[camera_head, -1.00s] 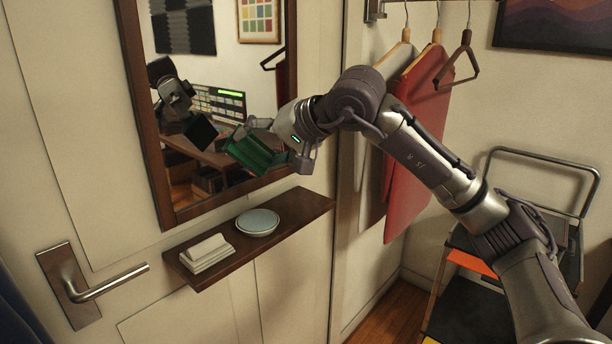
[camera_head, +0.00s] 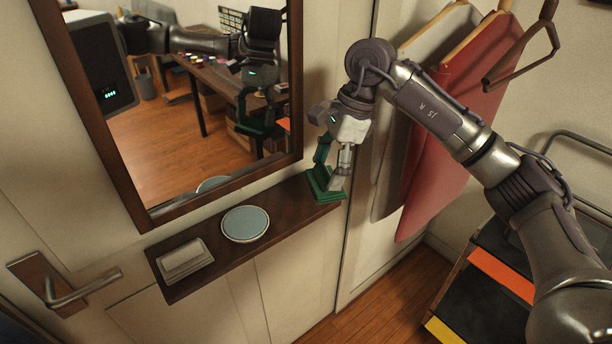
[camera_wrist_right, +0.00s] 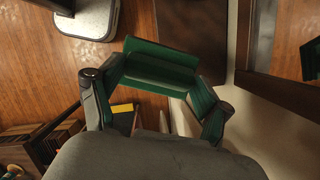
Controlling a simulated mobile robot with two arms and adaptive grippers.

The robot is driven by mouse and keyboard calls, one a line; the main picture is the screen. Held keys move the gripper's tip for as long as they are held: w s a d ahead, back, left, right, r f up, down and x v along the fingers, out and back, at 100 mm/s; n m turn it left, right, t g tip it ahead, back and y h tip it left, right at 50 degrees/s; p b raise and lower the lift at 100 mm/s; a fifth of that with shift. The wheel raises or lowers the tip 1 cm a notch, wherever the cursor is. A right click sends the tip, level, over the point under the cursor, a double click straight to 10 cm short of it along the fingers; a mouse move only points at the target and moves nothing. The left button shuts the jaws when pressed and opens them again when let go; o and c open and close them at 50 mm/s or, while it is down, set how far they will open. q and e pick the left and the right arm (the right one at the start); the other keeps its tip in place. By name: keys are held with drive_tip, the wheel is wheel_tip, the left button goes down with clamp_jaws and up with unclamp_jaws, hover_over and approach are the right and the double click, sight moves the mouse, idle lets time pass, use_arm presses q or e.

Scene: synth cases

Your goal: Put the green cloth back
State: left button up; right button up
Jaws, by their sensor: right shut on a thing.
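The green cloth (camera_head: 322,190) is a folded bundle at the right end of the dark wall shelf (camera_head: 290,212). My right gripper (camera_head: 331,172) comes down from above and is shut on it. In the right wrist view the cloth (camera_wrist_right: 160,66) lies across between the two fingers of my right gripper (camera_wrist_right: 155,80), with part of the shelf (camera_wrist_right: 190,30) beyond it. I cannot tell whether the cloth touches the shelf top. My left gripper is not in view.
A framed mirror (camera_head: 200,120) hangs above, reflecting my arm. Hanging red garments (camera_head: 440,150) are close to the right arm. A door handle (camera_head: 85,288) is at lower left.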

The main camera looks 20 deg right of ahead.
drive_tip(key=w+f, duration=0.1)
drive_tip(key=w, duration=0.1)
drive_tip(key=w+a+f+p, duration=0.2)
drive_tip(key=w, duration=0.1)
drive_tip(key=shift+w+a+f, duration=0.2)
drive_tip(key=shift+w+f, duration=0.15)
drive_tip(key=shift+w+a+f, duration=0.1)
drive_tip(key=shift+w+f, duration=0.05)
drive_tip(key=shift+f, duration=0.05)
wheel_tip(320, 180, down, 4)
drive_tip(key=shift+r+p, duration=0.1)
drive_tip(key=shift+p, duration=1.05)
drive_tip(key=shift+f+b, duration=0.25)
drive_tip(key=shift+b, duration=0.05)
drive_tip(key=o, duration=1)
drive_tip(key=shift+c, duration=0.2)
drive_tip(key=shift+r, duration=0.1)
